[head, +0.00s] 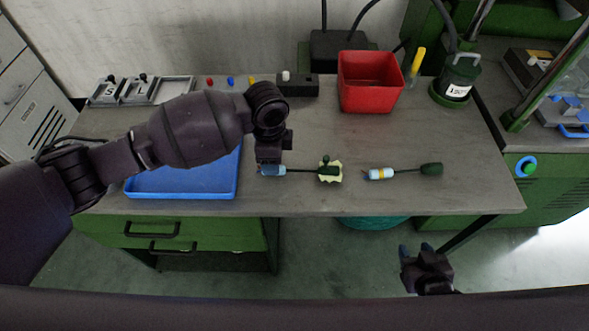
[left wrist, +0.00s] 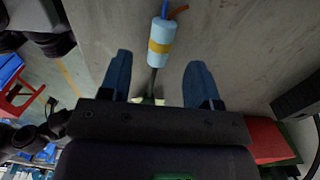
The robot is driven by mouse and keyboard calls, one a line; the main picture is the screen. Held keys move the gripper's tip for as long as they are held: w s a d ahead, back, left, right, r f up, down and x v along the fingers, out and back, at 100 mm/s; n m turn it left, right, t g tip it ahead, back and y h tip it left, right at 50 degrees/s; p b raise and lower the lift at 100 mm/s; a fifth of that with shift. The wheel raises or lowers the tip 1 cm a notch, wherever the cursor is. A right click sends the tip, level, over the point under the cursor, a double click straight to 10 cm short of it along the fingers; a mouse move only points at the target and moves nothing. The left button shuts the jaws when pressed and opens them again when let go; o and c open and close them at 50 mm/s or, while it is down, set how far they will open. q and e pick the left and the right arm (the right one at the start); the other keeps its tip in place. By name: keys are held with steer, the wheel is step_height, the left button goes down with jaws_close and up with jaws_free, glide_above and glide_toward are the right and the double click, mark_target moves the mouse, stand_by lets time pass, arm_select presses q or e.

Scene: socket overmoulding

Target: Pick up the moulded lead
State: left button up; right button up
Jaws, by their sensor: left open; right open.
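One lead lies on the bench in the middle, its light-blue connector (head: 275,170) partly behind my left gripper and its cable running right to a dark-green plug with ragged pale-yellow edging (head: 330,172). A second lead lies to its right, with a yellow-banded connector (head: 380,174) and a clean dark-green plug (head: 431,169). My left gripper (head: 270,164) is open over the first lead's connector end. In the left wrist view its blue fingers (left wrist: 160,75) stand either side of a lead's cable, below a light-blue, yellow-banded connector (left wrist: 158,45). My right gripper (head: 415,248) is open and empty, in front of the bench.
A blue tray (head: 180,194) lies under my left arm. A red bin (head: 370,82), a yellow-handled tool (head: 415,62) and a green canister (head: 456,82) stand at the back right. Grey mould parts (head: 140,90) sit at the back left. The right front of the bench is clear.

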arm_select(q)
step_height(320, 180, down, 4)
steer(key=shift+r+b, duration=0.1)
steer(key=shift+b, duration=0.2)
steer(key=shift+f, duration=0.3)
steer(key=c, duration=1)
steer(key=shift+c, duration=0.2)
steer(key=shift+r, duration=0.3)
step_height(320, 180, up, 19)
steer(key=p, duration=0.2)
steer(key=shift+r+p, duration=0.2)
steer(key=shift+p, duration=0.2)
steer(key=o, duration=0.4)
steer(key=c, duration=0.4)
arm_select(e)
step_height(320, 180, up, 2)
steer(key=shift+d+r, duration=0.1)
steer(key=shift+r, duration=0.15)
